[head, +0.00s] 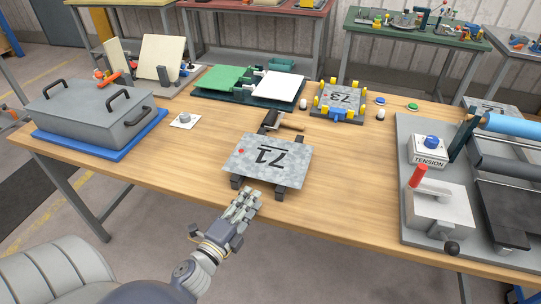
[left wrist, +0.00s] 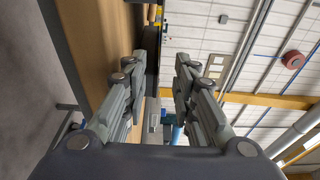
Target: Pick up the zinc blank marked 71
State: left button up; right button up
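The zinc blank marked 71 (head: 267,158) is a mottled grey plate with a black underlined number and a small red dot. It lies raised above the wooden table on dark supports (head: 279,194), near the front edge. My left gripper (head: 250,195) is just in front of the blank's near edge, pointing at it. In the left wrist view its two fingers (left wrist: 161,64) stand apart with a gap between them. I see nothing gripped, and I cannot tell whether the fingertips overlap the blank's edge. My right gripper is not in view.
Behind the blank lies a dark tool with a wooden handle (head: 285,122). A blank marked 73 (head: 344,97) sits among yellow posts further back. A grey lidded box (head: 91,116) stands left, and the bender with its TENSION box (head: 430,150) right. The table between is fairly clear.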

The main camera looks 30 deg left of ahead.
pick_arm(q)
jog(key=w, duration=0.3)
jog(key=shift+a, duration=0.1)
jog(key=shift+w+a+r+p, duration=0.1)
jog(key=shift+w+p, duration=0.4)
jog(key=shift+w, duration=0.1)
jog(key=w+p, duration=0.1)
jog(key=w, duration=0.2)
jog(key=shift+w+a, duration=0.15)
jog(key=shift+w, duration=0.4)
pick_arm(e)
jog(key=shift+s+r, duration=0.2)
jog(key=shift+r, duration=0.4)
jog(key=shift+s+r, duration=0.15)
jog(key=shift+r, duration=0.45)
pick_arm(q)
jog(key=shift+s, duration=0.1)
grip_shut()
